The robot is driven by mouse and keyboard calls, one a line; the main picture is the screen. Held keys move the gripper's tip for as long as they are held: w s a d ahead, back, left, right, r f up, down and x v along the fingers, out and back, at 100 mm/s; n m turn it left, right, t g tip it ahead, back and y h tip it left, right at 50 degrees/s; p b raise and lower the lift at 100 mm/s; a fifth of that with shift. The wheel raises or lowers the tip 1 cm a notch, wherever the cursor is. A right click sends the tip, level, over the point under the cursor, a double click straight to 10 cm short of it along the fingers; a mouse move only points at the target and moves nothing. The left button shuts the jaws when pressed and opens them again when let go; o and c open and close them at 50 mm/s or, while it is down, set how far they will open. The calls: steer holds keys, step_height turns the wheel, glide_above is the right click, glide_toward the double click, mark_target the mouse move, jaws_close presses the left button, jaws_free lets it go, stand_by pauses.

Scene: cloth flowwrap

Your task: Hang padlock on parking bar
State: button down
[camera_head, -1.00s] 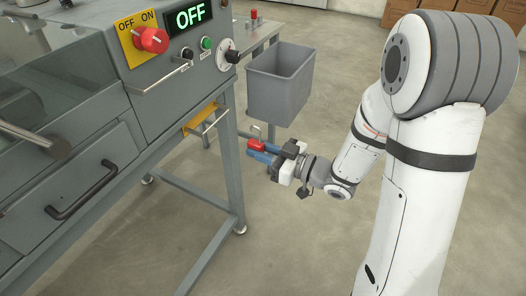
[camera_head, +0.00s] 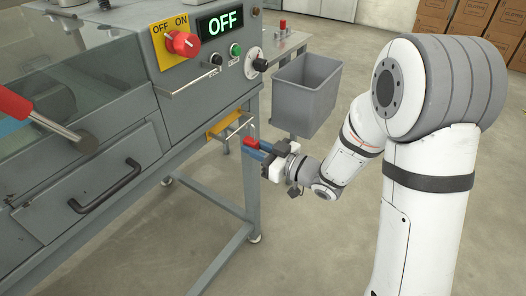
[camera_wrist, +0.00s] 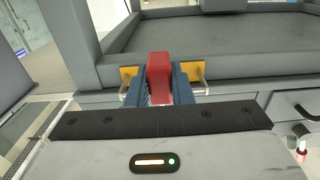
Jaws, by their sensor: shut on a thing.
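My gripper (camera_head: 256,149) has blue fingers and is shut on the red padlock (camera_head: 249,141), whose body shows at the fingertips. In the wrist view the padlock (camera_wrist: 159,68) stands between the two fingers; its shackle cannot be made out. The parking bar (camera_head: 237,129) appears to be the metal bar in front of the yellow plate (camera_head: 222,125) under the machine's control box. The padlock is close to the bar's right end in the head view. In the wrist view the yellow plate (camera_wrist: 127,72) shows on both sides of the padlock, which hides the middle of the bar. I cannot tell whether they touch.
The control box carries a red switch (camera_head: 182,43), an OFF display (camera_head: 220,22) and another metal rail (camera_head: 189,81). A machine leg (camera_head: 251,190) stands just below and beside my gripper. A grey bin (camera_head: 306,94) stands behind it. Open floor lies in front.

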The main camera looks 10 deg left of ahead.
steer(key=shift+w+a+f+b, duration=0.2)
steer(key=shift+a+b, duration=0.1)
steer(key=shift+a, duration=0.2)
steer(key=shift+w+a+f+b, duration=0.25)
steer(key=shift+a+b, duration=0.05)
steer(key=shift+a, duration=0.2)
steer(key=shift+w+a+f+b, duration=0.2)
steer(key=shift+a+b, duration=0.1)
steer(key=shift+a, duration=0.2)
steer(key=c, duration=1.2)
jaws_free()
